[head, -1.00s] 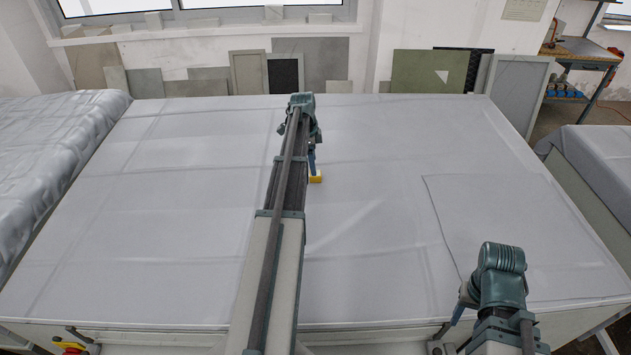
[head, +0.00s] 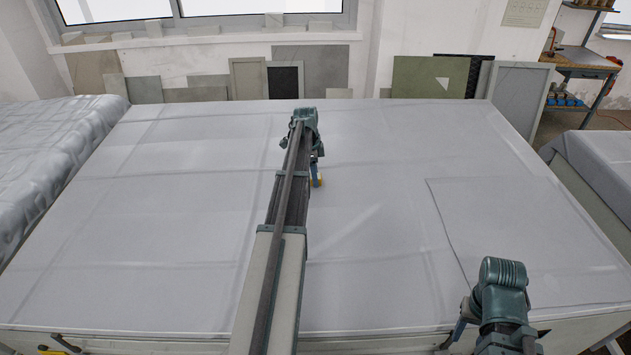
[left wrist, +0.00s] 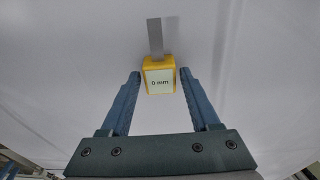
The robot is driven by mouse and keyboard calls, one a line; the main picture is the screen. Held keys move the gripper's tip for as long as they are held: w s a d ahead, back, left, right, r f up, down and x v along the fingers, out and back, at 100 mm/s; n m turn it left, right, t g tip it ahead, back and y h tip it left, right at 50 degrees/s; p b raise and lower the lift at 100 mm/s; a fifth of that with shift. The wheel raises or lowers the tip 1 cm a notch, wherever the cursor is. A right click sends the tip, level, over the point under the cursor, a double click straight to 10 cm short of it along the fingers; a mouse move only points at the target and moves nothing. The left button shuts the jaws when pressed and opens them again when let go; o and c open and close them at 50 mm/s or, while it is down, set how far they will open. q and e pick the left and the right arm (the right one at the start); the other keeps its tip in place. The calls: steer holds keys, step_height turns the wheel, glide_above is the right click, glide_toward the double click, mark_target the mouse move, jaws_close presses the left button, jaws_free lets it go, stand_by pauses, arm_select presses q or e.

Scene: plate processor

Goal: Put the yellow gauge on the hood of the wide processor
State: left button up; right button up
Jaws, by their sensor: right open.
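The yellow gauge (head: 321,184) sits on the white cloth of the large covered surface, mostly hidden behind my left gripper (head: 315,180) in the head view. In the left wrist view the gauge (left wrist: 160,80) shows a "0 mm" display and a grey metal strip at its far end. The fingers of my left gripper (left wrist: 160,76) are open, one on each side of the gauge, with a gap on both sides. My right gripper (head: 456,336) is open and empty at the front right edge, partly hidden by its own arm.
The white-covered surface (head: 180,210) is wide and mostly clear, with a loose-edged cloth panel (head: 520,235) at the right. Other covered units stand at left (head: 55,150) and right (head: 600,165). Boards (head: 430,78) lean on the wall behind.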

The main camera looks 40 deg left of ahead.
arm_select(q)
jaws_close()
steer(key=shift+r+p, duration=0.9)
steer(key=shift+p, duration=0.05)
step_height(320, 180, up, 2)
steer(key=shift+r+p, duration=0.1)
steer(key=shift+p, duration=0.95)
steer(key=s+d, duration=0.2)
steer(key=d, duration=0.2)
steer(key=s+d, duration=0.3)
steer(key=d, duration=0.2)
steer(key=s+d+r+p, duration=0.1)
steer(key=s+d, duration=0.1)
steer(key=d, duration=0.3)
steer(key=shift+s, duration=0.4)
